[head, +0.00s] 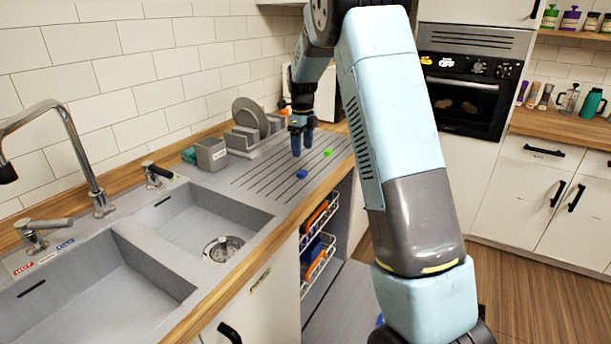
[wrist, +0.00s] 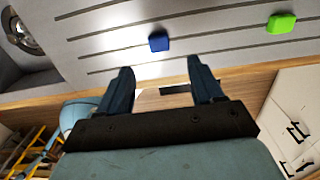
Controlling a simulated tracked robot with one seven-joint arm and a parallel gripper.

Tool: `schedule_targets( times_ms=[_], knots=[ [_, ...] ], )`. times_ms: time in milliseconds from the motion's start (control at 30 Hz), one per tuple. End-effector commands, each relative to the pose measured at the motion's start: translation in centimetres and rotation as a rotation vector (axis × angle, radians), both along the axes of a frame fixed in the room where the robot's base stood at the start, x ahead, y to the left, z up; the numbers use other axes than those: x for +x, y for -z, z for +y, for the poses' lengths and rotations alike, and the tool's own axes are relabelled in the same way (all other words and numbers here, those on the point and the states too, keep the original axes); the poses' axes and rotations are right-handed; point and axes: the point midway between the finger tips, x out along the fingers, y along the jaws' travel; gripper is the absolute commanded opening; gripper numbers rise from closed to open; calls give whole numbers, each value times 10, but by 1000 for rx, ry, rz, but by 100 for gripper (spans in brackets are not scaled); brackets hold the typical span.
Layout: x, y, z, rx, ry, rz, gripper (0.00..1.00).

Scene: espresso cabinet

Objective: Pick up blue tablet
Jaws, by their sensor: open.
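The blue tablet (head: 302,174) is a small block lying on the grooved grey drainboard beside the sink, near its front edge. In the wrist view the blue tablet (wrist: 159,43) lies beyond my fingertips, between their lines. My gripper (head: 302,150) is above the drainboard, with its two dark blue fingers pointing down, further back than the tablet in the head view. In the wrist view my gripper (wrist: 160,72) has its fingers spread apart with nothing between them. A green tablet (head: 328,152) lies to the right of the blue one; it also shows in the wrist view (wrist: 281,23).
A dish rack with plates (head: 250,118) and a grey container (head: 211,153) stand behind the drainboard. The sink basins (head: 190,215) and faucet (head: 70,120) are to the left. Below the counter, an open compartment holds a wire rack (head: 318,245) with coloured items. The drainboard around the tablets is clear.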

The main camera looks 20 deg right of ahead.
Motion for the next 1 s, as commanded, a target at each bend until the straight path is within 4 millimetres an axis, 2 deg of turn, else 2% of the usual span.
schedule_targets(
  times_ms=[100,200,467,833,1000],
  knots=[
    [-1,20,-1,0,0,3,66],
    [0,31,0,0,0,1,66],
    [0,42,0,0,-1,0,66],
    [-1,86,1,1,1,2,66],
    [0,90,1,0,0,-1,66]
  ],
)
